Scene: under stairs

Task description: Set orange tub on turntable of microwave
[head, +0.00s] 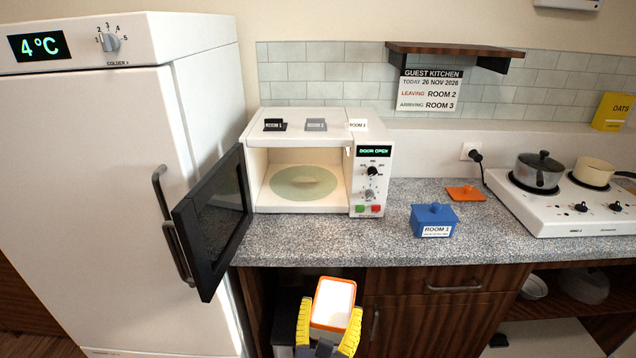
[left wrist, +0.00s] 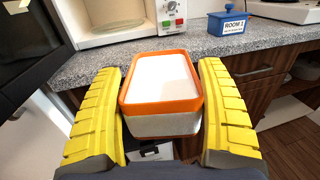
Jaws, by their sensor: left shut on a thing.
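My left gripper (head: 330,320) has yellow ridged fingers and is shut on the orange tub (head: 333,302), one finger on each side. The tub has no lid, an orange rim and a white filling; it also shows in the left wrist view (left wrist: 162,92), roughly level. It is in front of the counter's front edge, apart from the microwave (head: 300,143). The microwave's door (head: 215,220) stands open to the left and its display reads DOOR OPEN. Inside, the pale green turntable (head: 302,184) is bare. My right gripper is not in view.
A blue lidded tub (head: 433,221) labelled ROOM 1 and an orange lid (head: 466,193) are on the counter (head: 300,245), right of the microwave. A hob (head: 570,205) with two pots is farther right. A fridge (head: 110,200) stands left, beside the open door.

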